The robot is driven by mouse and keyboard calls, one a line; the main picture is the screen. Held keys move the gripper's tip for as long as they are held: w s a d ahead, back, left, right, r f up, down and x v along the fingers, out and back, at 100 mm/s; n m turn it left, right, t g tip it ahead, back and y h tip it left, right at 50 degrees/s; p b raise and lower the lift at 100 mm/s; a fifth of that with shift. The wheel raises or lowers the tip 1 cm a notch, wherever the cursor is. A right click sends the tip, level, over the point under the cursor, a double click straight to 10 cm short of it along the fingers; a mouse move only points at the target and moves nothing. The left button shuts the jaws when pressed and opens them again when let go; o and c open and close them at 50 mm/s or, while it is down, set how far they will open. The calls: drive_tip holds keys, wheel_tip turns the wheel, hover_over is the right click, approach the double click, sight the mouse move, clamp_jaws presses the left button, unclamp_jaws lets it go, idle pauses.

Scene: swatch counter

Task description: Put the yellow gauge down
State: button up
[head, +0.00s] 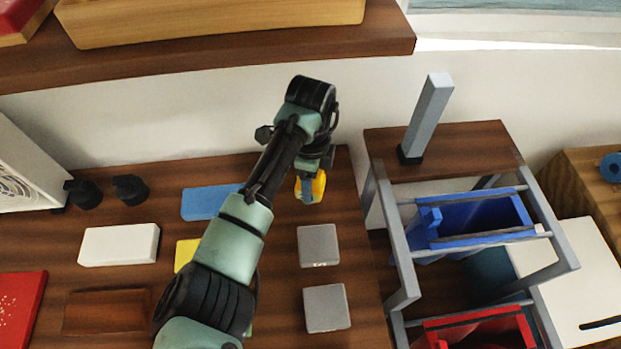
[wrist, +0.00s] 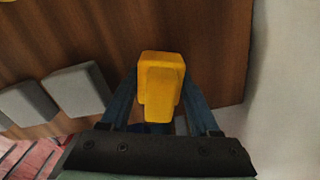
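The yellow gauge (wrist: 161,80) is a small yellow block with a narrower raised part. In the wrist view it sits between the two blue fingers of my gripper (wrist: 160,102), which are closed against its sides. In the head view the gauge (head: 318,188) shows below my wrist, near the back right of the brown counter (head: 345,190), with a blue finger (head: 308,190) across it. My arm hides part of the counter. I cannot tell whether the gauge touches the counter.
Two grey blocks (head: 319,246) (head: 327,308) lie in front of the gauge. A blue block (head: 208,202), a white block (head: 119,245) and a partly hidden yellow piece (head: 186,253) lie to the left. A rack with a blue bin (head: 475,217) stands right. A shelf (head: 250,47) overhangs behind.

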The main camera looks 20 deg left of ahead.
drive_tip(key=o, duration=0.5)
drive_tip(key=shift+c, duration=0.2)
wheel_tip(320, 180, up, 8)
drive_tip(key=shift+f, duration=0.1)
idle(0.5)
